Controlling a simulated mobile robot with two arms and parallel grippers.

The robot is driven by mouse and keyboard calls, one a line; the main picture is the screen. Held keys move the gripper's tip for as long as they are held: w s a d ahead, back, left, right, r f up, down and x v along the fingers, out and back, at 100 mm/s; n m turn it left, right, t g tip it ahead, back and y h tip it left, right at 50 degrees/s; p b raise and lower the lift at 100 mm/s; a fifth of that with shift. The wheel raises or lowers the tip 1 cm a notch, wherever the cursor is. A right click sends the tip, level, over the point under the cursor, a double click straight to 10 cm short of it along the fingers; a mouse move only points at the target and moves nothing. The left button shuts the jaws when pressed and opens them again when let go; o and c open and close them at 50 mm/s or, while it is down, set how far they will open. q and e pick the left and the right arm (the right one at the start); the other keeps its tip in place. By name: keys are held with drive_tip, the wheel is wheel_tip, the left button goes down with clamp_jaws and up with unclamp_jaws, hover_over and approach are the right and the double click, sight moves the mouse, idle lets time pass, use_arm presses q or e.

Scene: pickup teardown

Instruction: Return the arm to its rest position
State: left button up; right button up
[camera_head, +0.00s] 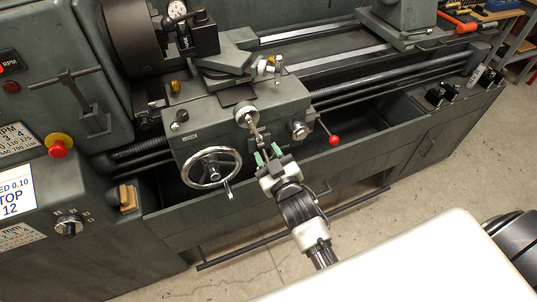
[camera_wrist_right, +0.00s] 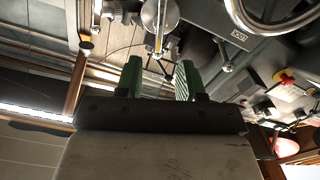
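My right arm (camera_head: 300,210) reaches up from the lower middle toward the front of a grey-green lathe's carriage (camera_head: 200,125). My right gripper (camera_head: 267,155) has green fingertips spread apart. It is just below the end of a metal crank handle (camera_head: 257,135) under a small round dial. In the right wrist view the gripper (camera_wrist_right: 159,78) shows a clear gap between its green fingers, with nothing held. The crank handle (camera_wrist_right: 159,38) shows above the gap there; whether a finger touches it I cannot tell. My left gripper is not in view.
A handwheel (camera_head: 210,168) is left of the gripper, and a red-knobbed lever (camera_head: 333,140) is to its right. The lathe's chip tray (camera_head: 365,150) lies behind. A white surface (camera_head: 420,265) fills the lower right. Open concrete floor (camera_head: 440,175) lies between.

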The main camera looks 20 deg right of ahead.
drive_tip(key=s+f+g, duration=0.3)
drive_tip(key=s+f, duration=0.1)
drive_tip(key=f, duration=0.6)
drive_tip(key=s+f+g, duration=0.2)
drive_tip(key=s+f, duration=0.1)
drive_tip(key=f, duration=0.6)
drive_tip(key=s+f+g, duration=0.3)
drive_tip(key=s+f, duration=0.1)
drive_tip(key=f, duration=0.6)
drive_tip(key=s+d+f+g, duration=0.2)
drive_tip(key=s+f, duration=0.4)
drive_tip(key=s, duration=0.4)
drive_tip(key=s+d+f+m+g, duration=0.1)
drive_tip(key=s+f+g, duration=0.3)
drive_tip(key=s, duration=0.6)
drive_tip(key=s+d+f+g, duration=0.3)
drive_tip(key=s+f, duration=0.5)
drive_tip(key=s, duration=0.2)
drive_tip(key=shift+d+h, duration=0.2)
drive_tip(key=shift+h, duration=0.1)
